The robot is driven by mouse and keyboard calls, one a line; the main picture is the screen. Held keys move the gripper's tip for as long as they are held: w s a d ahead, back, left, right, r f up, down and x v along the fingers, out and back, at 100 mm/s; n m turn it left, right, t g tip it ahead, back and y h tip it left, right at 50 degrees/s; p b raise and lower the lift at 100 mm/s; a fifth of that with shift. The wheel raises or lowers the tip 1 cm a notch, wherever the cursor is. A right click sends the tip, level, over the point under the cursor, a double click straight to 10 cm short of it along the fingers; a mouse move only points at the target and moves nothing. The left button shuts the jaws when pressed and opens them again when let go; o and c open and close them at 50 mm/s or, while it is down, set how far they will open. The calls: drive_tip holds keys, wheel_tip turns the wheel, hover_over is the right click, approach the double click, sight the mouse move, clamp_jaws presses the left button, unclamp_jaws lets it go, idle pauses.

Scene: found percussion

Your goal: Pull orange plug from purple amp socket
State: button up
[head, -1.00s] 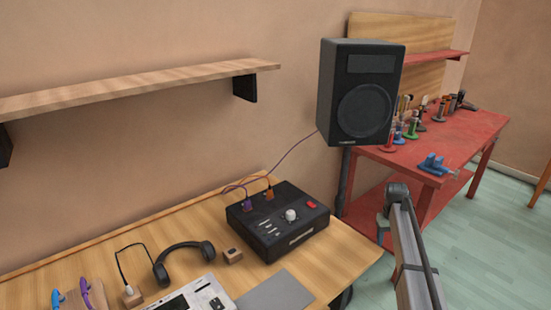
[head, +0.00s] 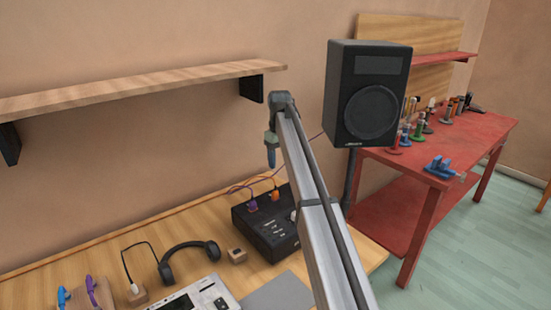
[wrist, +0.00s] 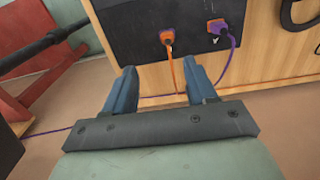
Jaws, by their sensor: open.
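The black amp (head: 283,236) stands on the wooden desk and also shows at the top of the wrist view (wrist: 130,30). The orange plug (head: 276,194) sits in its back part; in the wrist view the plug (wrist: 167,38) has an orange cable and purple shows around its base. A purple plug (head: 252,206) sits beside it; in the wrist view its purple cable (wrist: 230,60) leaves an orange-red socket area (wrist: 217,27). My gripper (head: 271,158) is above the amp, apart from both plugs. In the wrist view my gripper (wrist: 160,72) is open and empty, with the orange plug beyond its fingertips.
A speaker (head: 368,95) stands right of my arm on a dark stand. A wall shelf (head: 130,88) is at upper left. Headphones (head: 186,262), a small wooden block (head: 237,256) and a silver device (head: 190,298) lie left of the amp. A red bench (head: 440,150) is at right.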

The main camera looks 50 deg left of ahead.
sight(276, 190)
drive_tip(key=f, duration=0.9)
drive_tip(key=s+f, duration=0.1)
drive_tip(key=f, duration=0.3)
drive_tip(key=shift+s+a+f, duration=0.1)
drive_tip(key=shift+a+f, duration=0.15)
drive_tip(key=shift+a, duration=0.15)
clamp_jaws()
drive_tip(key=shift+r, duration=1.2)
idle(0.5)
drive_tip(key=shift+r, duration=1.45)
